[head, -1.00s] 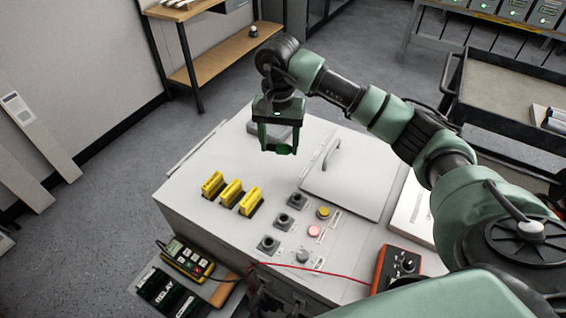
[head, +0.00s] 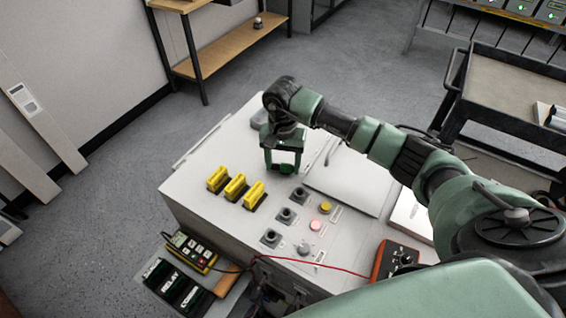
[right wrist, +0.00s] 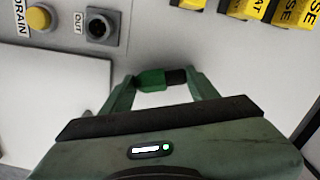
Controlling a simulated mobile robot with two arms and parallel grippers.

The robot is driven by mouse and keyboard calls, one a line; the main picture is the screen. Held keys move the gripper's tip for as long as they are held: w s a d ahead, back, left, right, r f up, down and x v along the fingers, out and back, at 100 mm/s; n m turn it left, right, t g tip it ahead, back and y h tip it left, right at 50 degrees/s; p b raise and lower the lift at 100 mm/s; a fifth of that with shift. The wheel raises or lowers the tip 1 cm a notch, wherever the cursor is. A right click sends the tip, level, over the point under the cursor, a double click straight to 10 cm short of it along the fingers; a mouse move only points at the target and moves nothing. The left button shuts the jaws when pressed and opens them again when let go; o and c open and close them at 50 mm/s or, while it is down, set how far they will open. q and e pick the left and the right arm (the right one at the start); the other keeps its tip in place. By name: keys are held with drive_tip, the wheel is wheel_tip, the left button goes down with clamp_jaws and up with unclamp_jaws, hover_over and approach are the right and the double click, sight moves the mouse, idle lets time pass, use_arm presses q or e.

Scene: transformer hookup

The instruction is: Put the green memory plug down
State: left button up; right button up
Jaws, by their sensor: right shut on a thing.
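My right gripper (head: 284,168) is low over the top of the grey cabinet (head: 185,200), behind the yellow handles. It is shut on the green memory plug (right wrist: 152,80), a short green piece with a dark end, held crosswise between the fingertips in the right wrist view. In the head view the plug (head: 286,169) shows small and dark green between the fingers. I cannot tell whether it touches the cabinet top. My left gripper is not in view.
Several yellow handles (head: 236,187) stand in front of the gripper, with dark round sockets (head: 286,216) to their right. A hinged lid (head: 345,182) lies right of the gripper. A red lead (head: 310,264) runs along the front edge. A black cart (head: 510,95) stands at right.

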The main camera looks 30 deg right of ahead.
sight(283, 165)
drive_tip(key=shift+f, duration=0.2)
drive_tip(key=o, duration=1.4)
drive_tip(key=shift+r, duration=0.15)
drive_tip(key=shift+r, duration=0.2)
drive_tip(key=shift+w+r, duration=0.1)
drive_tip(key=shift+r, duration=0.25)
wheel_tip(283, 165, up, 11)
drive_tip(key=b, duration=0.3)
